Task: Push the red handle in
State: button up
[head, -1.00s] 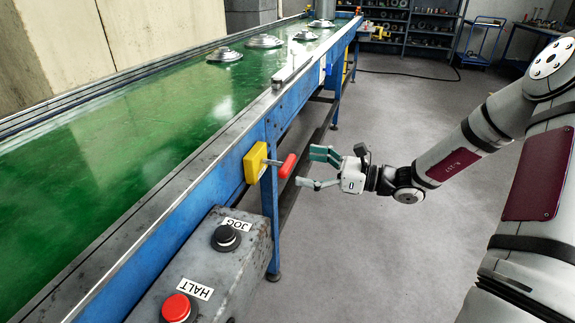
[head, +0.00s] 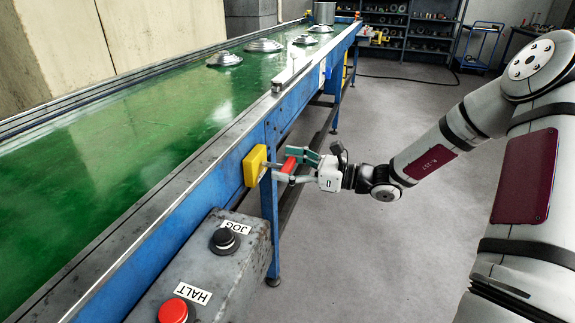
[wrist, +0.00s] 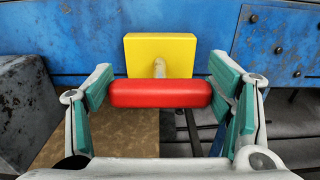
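The red handle (head: 290,165) is a short bar on a grey rod (wrist: 159,68) that sticks out of a yellow block (head: 254,166) on the side of the blue conveyor frame. My gripper (head: 281,163) is at the handle, with its green-padded fingers spread around it. In the wrist view the red handle (wrist: 160,93) lies crosswise between the two open fingers, one near each end. Small gaps seem to show at both ends; I cannot tell whether any finger touches it. Some of the rod shows between handle and block.
A grey control box (head: 205,265) with a black JOG button (head: 224,240) and a red HALT button (head: 174,311) stands nearer, below the block. The green conveyor belt (head: 110,135) carries several metal lids at its far end.

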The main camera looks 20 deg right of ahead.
aim_at(276, 164)
jog(key=shift+c, duration=0.9)
jog(key=shift+p+x, duration=0.4)
jog(key=shift+x, duration=1.05)
jog(key=shift+r, duration=0.1)
jog(key=o, duration=1.7)
jog(key=shift+a, duration=0.1)
jog(key=v, duration=1.2)
